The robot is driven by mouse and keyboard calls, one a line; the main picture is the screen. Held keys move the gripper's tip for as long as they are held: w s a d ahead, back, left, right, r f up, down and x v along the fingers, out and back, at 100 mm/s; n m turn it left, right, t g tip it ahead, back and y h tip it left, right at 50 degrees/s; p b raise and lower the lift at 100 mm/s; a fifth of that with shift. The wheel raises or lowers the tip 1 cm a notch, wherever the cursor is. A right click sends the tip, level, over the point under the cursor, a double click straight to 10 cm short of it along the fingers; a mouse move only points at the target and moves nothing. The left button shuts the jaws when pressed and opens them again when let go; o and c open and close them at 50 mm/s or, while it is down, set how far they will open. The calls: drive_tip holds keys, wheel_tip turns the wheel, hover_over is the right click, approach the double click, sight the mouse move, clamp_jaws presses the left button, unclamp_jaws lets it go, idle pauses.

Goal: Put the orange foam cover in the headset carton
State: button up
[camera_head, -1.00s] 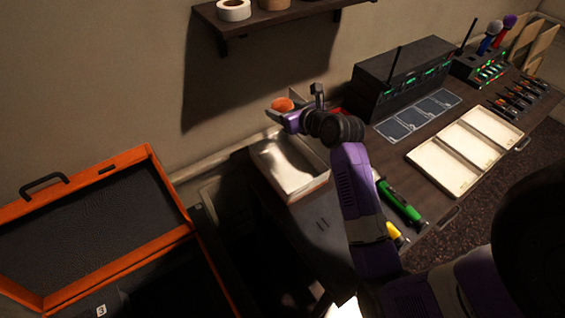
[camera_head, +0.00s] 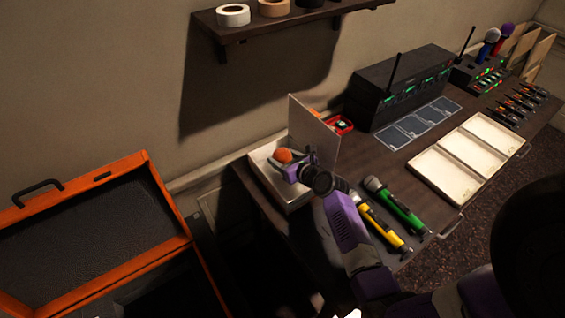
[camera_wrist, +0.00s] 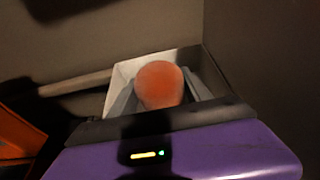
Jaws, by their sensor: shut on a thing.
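The orange foam cover (camera_head: 284,156) is a small rounded piece held between the fingers of my gripper (camera_head: 292,162). In the wrist view the foam cover (camera_wrist: 160,85) sits between the two grey fingers of my gripper (camera_wrist: 158,92). The headset carton (camera_head: 262,179) is an open pale box at the left end of the desk, with a flap (camera_head: 313,135) standing up on its right side. My gripper and the foam cover are over the carton's opening. The carton's white inner wall (camera_wrist: 122,75) shows behind the foam cover in the wrist view. How deep the cover sits is hard to tell.
A small red tray (camera_head: 342,125) is behind the flap. Yellow (camera_head: 382,228) and green (camera_head: 402,206) microphones lie right of my arm. A black receiver unit (camera_head: 405,85) and a pale three-part tray (camera_head: 465,160) stand farther right. An open orange case (camera_head: 150,163) is at left.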

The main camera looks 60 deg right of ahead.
drive_tip(key=shift+f, duration=0.8)
drive_tip(key=shift+f+b, duration=0.3)
drive_tip(key=shift+f, duration=0.05)
drive_tip(key=shift+f, duration=0.25)
drive_tip(key=o, duration=1.3)
drive_tip(key=shift+r, duration=0.1)
